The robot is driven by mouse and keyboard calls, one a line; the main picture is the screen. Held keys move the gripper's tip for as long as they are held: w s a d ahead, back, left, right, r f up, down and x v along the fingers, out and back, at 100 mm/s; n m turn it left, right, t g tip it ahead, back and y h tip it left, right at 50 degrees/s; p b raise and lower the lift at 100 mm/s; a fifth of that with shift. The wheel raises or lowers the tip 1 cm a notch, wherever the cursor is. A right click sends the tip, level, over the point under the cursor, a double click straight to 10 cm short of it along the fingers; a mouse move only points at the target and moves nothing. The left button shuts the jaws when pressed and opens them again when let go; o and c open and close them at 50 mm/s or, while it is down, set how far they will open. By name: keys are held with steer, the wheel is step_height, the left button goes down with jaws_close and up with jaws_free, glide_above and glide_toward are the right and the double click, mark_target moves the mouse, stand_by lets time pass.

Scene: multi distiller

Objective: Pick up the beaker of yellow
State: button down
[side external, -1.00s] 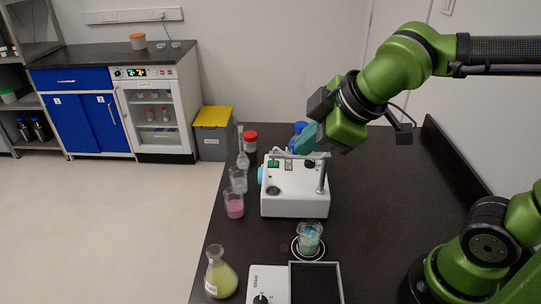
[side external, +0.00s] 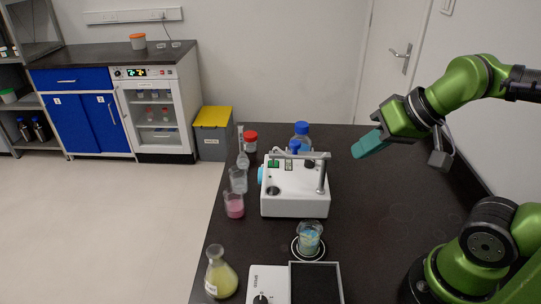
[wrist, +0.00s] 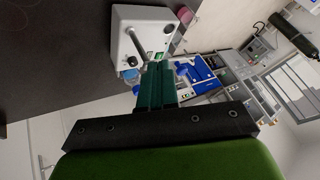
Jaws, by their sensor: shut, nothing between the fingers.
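A conical flask of yellow liquid (side external: 221,277) stands upright at the front left edge of the dark bench in the side view. A small beaker (side external: 310,239) with bluish and some yellowish content stands on a round ring to its right. My gripper (side external: 358,151) has teal fingers and is shut and empty. It is raised above the bench, right of the white device and well away from both vessels. It also shows in the wrist view (wrist: 157,68), where neither vessel can be made out.
A white device (side external: 295,199) with an upright rod stands mid-bench. A pink beaker (side external: 234,206), a clear beaker (side external: 238,180), a blue-capped bottle (side external: 301,134) and a red-capped jar (side external: 250,142) are around it. A white stirrer (side external: 268,284) is in front. The bench's right side is clear.

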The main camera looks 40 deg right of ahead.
stand_by(0.3)
steer(key=shift+c, duration=1.7)
jaws_free()
steer(key=g+h, duration=0.2)
steer(key=g, duration=0.5)
glide_above(311, 229)
step_height(311, 229, down, 7)
steer(key=m, duration=0.2)
steer(key=shift+m, duration=0.4)
steer(key=f, duration=1)
steer(key=shift+w+d, duration=0.1)
steer(key=shift+d, duration=0.1)
steer(key=shift+a+f, duration=0.2)
steer(key=shift+f, duration=2.9)
